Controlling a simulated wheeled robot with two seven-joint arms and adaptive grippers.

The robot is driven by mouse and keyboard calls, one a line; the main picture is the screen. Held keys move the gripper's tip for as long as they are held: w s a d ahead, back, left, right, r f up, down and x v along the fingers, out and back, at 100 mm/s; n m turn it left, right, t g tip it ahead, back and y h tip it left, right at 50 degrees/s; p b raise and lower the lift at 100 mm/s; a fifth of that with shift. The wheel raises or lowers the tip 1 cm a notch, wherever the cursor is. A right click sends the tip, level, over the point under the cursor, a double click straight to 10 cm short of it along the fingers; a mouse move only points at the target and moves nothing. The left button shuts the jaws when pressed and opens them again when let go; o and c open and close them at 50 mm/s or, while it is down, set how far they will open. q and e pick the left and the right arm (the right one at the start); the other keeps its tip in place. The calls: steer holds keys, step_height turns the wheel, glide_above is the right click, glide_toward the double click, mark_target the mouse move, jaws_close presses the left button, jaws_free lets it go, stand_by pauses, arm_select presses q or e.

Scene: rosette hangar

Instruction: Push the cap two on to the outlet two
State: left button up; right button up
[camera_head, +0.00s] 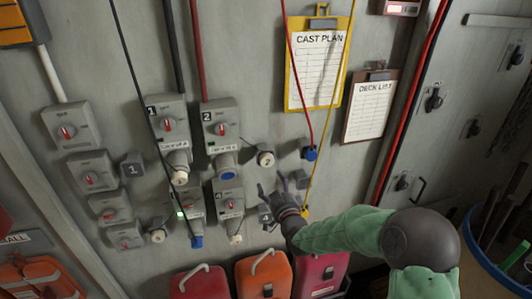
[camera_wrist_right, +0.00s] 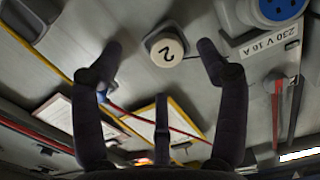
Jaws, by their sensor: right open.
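Cap two, a cream round cap marked 2 (camera_head: 266,159), sits on a grey wall mount right of outlet two. In the right wrist view cap two (camera_wrist_right: 166,50) appears upside down, between the open fingers and apart from them. Outlet two is a grey box marked 2 (camera_head: 220,118) with a red switch; its blue socket face (camera_head: 228,176) is uncovered at the bottom. The blue socket (camera_wrist_right: 281,8) is partly cut off in the wrist view. My right gripper (camera_head: 272,189) is open and empty, below cap two in the head view. My left gripper is out of view.
Outlet one (camera_head: 166,108) has a cream cap at its bottom. Outlet four (camera_head: 229,197) is below outlet two. Blue plug (camera_head: 310,154) and a yellow cable hang to the right. Clipboards (camera_head: 318,68) hang above; red and orange cases (camera_head: 263,274) stand below.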

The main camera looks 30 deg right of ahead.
mark_target(268, 162)
steer(key=r, duration=0.2)
steer(key=shift+s+d+r, duration=0.1)
steer(key=shift+d+r, duration=0.2)
steer(key=shift+r, duration=0.1)
steer(key=shift+p, duration=0.3)
steer(key=p+x, duration=0.1)
steer(key=x, duration=0.3)
steer(key=shift+w+d+r, duration=0.1)
steer(key=shift+w, duration=0.3)
steer(key=shift+b+x, duration=0.65)
steer(key=shift+x, duration=0.35)
steer(key=shift+b+x, duration=0.6)
steer(key=shift+x, duration=0.5)
steer(key=shift+b, duration=0.55)
